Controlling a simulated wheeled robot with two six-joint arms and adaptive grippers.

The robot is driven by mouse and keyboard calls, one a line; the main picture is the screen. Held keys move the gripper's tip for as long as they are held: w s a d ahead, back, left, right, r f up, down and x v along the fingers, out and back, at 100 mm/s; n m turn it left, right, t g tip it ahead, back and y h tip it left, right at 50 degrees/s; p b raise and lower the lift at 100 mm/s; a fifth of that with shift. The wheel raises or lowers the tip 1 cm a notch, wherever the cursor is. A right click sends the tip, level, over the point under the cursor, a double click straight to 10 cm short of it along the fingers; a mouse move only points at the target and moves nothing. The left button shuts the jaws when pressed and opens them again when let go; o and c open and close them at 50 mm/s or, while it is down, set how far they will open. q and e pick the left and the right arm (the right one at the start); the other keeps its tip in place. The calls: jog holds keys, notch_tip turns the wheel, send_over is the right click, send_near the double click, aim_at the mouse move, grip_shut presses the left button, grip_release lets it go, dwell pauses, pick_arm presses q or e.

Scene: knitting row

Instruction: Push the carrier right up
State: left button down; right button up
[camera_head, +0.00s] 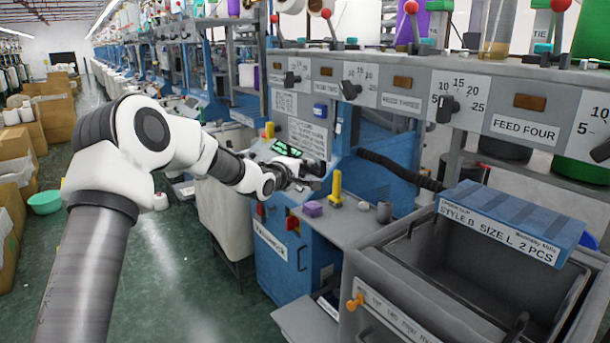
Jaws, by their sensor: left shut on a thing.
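My left arm comes in from the left and reaches to the blue knitting machine (278,262) in the middle. My left gripper (308,182) is small and dark in the head view. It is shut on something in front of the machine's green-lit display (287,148). The thing in its jaws is too small and hidden to make out. I cannot tell for sure which part is the carrier. A yellow upright piece (336,188) stands just right of the gripper, apart from it. My right gripper is not in view.
Dials line the rail above. The green floor at left is open beside cardboard boxes.

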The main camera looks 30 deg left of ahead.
aim_at(304, 120)
pick_arm(q)
notch_tip(304, 120, up, 13)
jog(key=p, duration=0.8)
jog(key=shift+r, duration=0.15)
jog(key=c, duration=1.1)
grip_release()
jog(key=shift+w, duration=0.1)
jog(key=shift+c, duration=0.2)
jog(key=shift+f, duration=0.2)
jog(key=shift+s, duration=0.2)
jog(key=s+r, duration=0.2)
jog(key=s, duration=0.9)
jog(key=shift+s, duration=0.25)
